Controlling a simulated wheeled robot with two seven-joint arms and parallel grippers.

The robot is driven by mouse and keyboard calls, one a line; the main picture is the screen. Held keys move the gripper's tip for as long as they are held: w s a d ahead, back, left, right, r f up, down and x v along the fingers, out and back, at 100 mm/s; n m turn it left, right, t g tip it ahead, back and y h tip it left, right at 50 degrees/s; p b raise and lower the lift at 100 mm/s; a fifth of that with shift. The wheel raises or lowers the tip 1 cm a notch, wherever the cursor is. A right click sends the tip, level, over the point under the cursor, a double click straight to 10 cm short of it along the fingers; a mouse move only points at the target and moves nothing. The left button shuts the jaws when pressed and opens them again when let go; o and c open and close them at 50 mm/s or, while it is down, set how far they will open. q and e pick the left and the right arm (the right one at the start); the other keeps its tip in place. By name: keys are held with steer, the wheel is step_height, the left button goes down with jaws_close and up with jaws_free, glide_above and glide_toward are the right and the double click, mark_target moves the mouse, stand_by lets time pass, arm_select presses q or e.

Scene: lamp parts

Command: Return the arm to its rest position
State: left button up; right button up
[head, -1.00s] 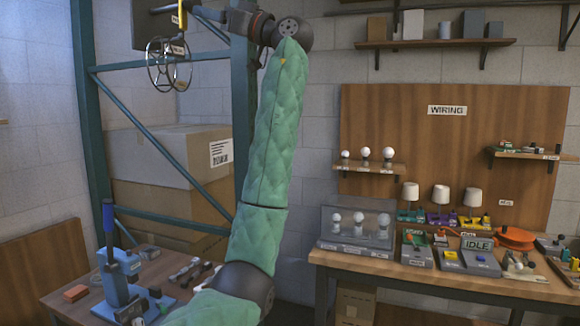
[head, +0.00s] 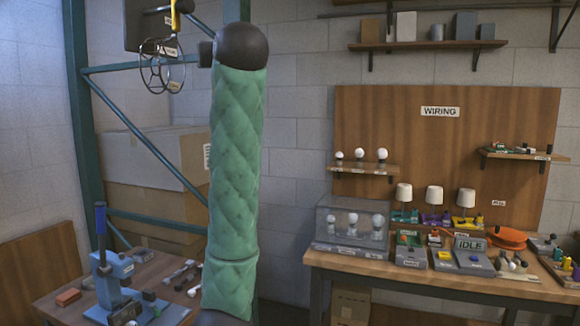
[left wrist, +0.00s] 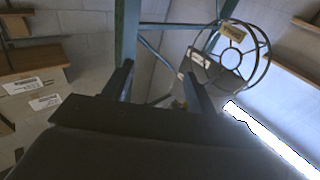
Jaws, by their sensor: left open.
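My left arm, in a green quilted sleeve, stands nearly upright in the head view, with a dark round joint at its top. The gripper itself does not show clearly there. In the left wrist view my left gripper (left wrist: 158,85) has its two dark fingers spread apart with nothing between them. A round wire frame (head: 163,72) with a tag hangs at the upper left of the head view. It also shows in the left wrist view (left wrist: 267,45), beyond the right finger and apart from it. My right gripper is in neither view.
A teal rack (head: 85,120) with cardboard boxes (head: 150,165) stands behind my arm. A blue press (head: 112,280) and small parts are on the left table. The right workbench (head: 420,283) holds lamps, a bulb case (head: 350,222) and an "IDLE" panel (head: 470,245).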

arm_select(q)
step_height(320, 180, down, 26)
steer(key=d+m+g+h, duration=0.2)
steer(key=m+h, duration=0.3)
steer(key=h, duration=0.2)
steer(key=s+d+f+m+g+h, duration=0.15)
steer(key=s+f, duration=0.35)
steer(key=f, duration=0.8)
steer(key=s+f+m+g+h, duration=0.15)
steer(key=s+f, duration=0.25)
steer(key=f, duration=0.9)
steer(key=s+a+f+n+g+y, duration=0.1)
steer(key=s+f+g, duration=0.9)
steer(key=s+f, duration=2.8)
step_height(320, 180, down, 2)
steer(key=shift+s+a+f, duration=0.2)
steer(key=shift+a+f, duration=0.05)
steer(key=shift+a, duration=0.6)
